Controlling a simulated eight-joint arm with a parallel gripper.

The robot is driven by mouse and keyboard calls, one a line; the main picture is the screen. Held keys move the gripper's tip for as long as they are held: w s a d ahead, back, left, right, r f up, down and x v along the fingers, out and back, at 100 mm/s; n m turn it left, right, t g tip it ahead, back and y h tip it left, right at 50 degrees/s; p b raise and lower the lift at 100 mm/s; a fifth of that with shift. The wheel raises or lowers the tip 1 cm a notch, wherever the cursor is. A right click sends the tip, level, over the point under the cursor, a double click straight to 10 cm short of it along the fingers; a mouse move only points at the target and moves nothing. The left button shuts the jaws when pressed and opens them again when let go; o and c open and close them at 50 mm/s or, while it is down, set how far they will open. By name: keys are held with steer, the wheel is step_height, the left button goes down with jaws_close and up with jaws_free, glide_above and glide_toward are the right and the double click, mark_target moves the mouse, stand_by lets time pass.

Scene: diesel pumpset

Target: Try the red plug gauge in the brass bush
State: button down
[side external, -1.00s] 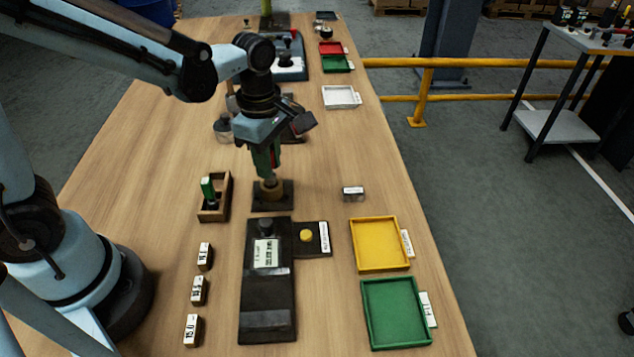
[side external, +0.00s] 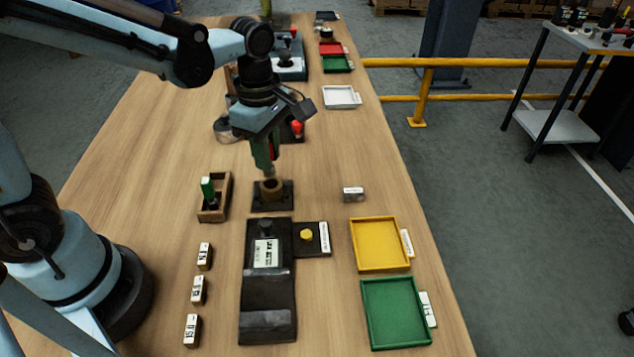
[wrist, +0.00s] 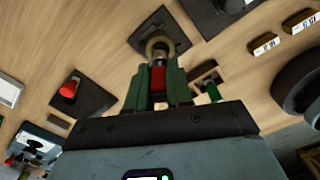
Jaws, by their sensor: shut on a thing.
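The brass bush (side external: 272,190) stands on a dark square base (side external: 259,207) near the middle of the bench. My gripper (side external: 265,166) is right above it, slightly tilted, and its green fingers are shut on the red plug gauge (wrist: 158,80). The gauge points down at the bush. In the wrist view its grey end overlaps the opening of the bush (wrist: 149,45). I cannot tell whether the tip is just inside the bore or just above it. Most of the gauge is hidden by the fingers in the side view.
A wooden holder (side external: 226,190) with a green-handled gauge (side external: 207,188) stands left of the bush. A dark device (side external: 267,300) with a yellow button (side external: 307,235) is in front. Yellow (side external: 380,268) and green (side external: 395,342) trays lie front right. A red knob (side external: 297,127) is behind my gripper.

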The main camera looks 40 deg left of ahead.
steer(key=shift+r, duration=0.1)
steer(key=shift+r, duration=1.9)
